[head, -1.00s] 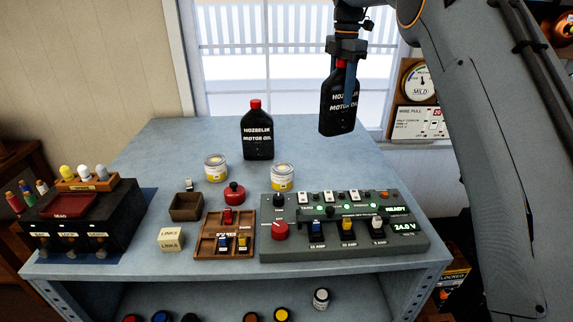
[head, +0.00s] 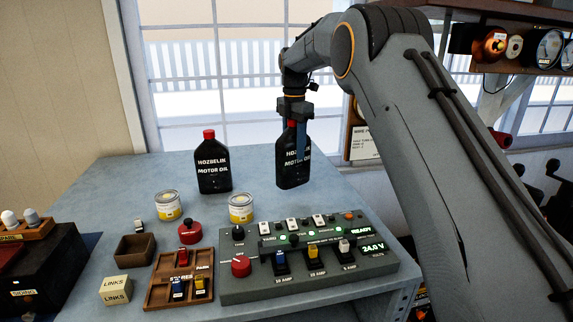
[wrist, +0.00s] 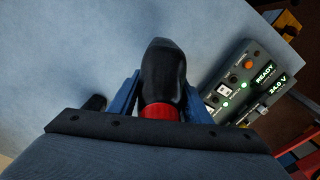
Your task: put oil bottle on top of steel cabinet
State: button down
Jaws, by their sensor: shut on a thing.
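My gripper (head: 292,133) is shut on the neck of a black oil bottle (head: 291,172) with a red cap and "Motor Oil" label. The bottle is upright over the back right of a blue-grey worktop (head: 100,200); I cannot tell whether its base touches. In the wrist view the blue fingers (wrist: 160,100) flank the bottle (wrist: 162,65) near its red cap. A second, similar oil bottle (head: 212,170) stands on the worktop to the left. I cannot pick out a separate steel cabinet; the worktop may be its top.
A grey switch panel (head: 300,292) lies in front of the held bottle. Two yellow-white tins (head: 167,206) (head: 241,208), a brown open box (head: 134,250) and a wooden fuse tray (head: 160,296) stand left of it. A window is behind. Bare worktop lies at left.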

aim_at(294, 125)
jog(key=shift+f+p, duration=0.9)
jog(key=shift+f, duration=1.7)
jog(key=c, duration=0.9)
grip_release()
jog(key=shift+f, duration=0.1)
jog(key=shift+c, duration=0.2)
notch_tip(294, 125, up, 12)
jog(key=b, duration=0.4)
